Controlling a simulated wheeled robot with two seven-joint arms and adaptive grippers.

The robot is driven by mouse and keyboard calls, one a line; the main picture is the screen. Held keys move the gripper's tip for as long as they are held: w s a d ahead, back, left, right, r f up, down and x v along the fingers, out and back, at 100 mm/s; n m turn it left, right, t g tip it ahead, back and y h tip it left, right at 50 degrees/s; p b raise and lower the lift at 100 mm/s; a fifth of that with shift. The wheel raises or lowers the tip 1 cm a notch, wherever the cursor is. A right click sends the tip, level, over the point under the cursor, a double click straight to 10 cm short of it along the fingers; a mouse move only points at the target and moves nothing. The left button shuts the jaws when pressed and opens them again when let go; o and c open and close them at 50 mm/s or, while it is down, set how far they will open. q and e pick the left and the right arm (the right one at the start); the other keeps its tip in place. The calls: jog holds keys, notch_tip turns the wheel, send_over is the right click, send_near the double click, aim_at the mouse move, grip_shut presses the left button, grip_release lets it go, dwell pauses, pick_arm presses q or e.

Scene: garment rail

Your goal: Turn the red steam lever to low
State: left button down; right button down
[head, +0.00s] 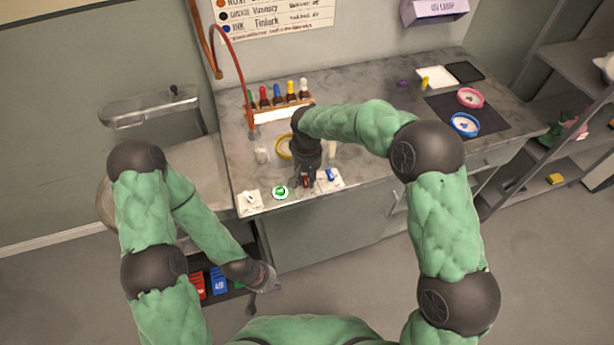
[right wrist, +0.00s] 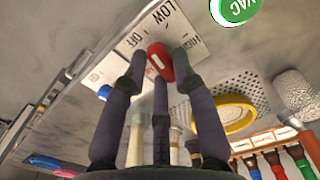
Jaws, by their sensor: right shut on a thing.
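The red steam lever (head: 305,181) is at the front edge of the counter, on a white plate (right wrist: 150,32) lettered LOW, OFF and HIGH. In the right wrist view the red lever (right wrist: 159,62) sits between my fingertips. My right gripper (head: 307,174) reaches down from above and is shut on it; the gripper (right wrist: 157,82) hides part of the lever. A pale mark shows on the red lever, but I cannot tell which word it points to. My left gripper (head: 264,277) hangs low in front of the counter, away from the lever; its fingers are too small to read.
A green VAC button (head: 280,192) and a white switch plate (head: 249,202) lie left of the lever, a blue knob (head: 330,175) right. Behind are a yellow ring (head: 284,147) and a bottle rack (head: 281,112).

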aim_at(307, 181)
jog(key=m, duration=0.3)
jog(key=shift+s+m, duration=0.15)
jog(key=shift+m, duration=1.85)
jog(key=c, duration=1)
grip_release()
notch_tip(307, 181, up, 12)
